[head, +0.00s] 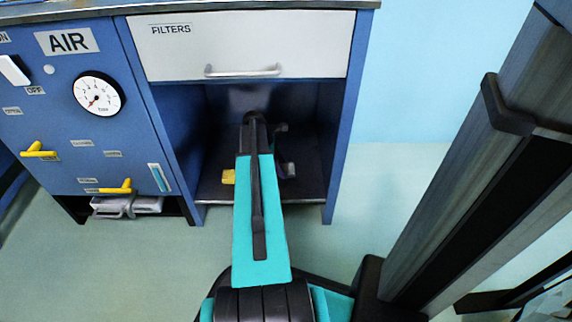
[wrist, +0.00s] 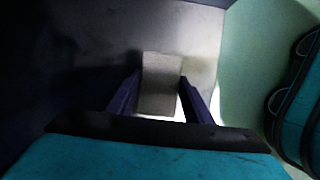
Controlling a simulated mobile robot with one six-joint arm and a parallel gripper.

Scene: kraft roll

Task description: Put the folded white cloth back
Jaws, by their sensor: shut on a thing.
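My gripper (wrist: 160,98) shows in the wrist view with its two dark fingers on either side of a pale, block-like folded white cloth (wrist: 161,75). The gripper is shut on the cloth, which looks greyish in the dim light. In the head view my teal and black arm reaches into the open compartment (head: 215,185) under the FILTERS drawer.
The white FILTERS drawer (head: 242,45) is shut above the compartment. Blue side walls stand close on both sides of my arm. To the left is the AIR panel (head: 67,125) with a gauge (head: 98,94) and yellow levers. Grey items (head: 127,206) lie below it.

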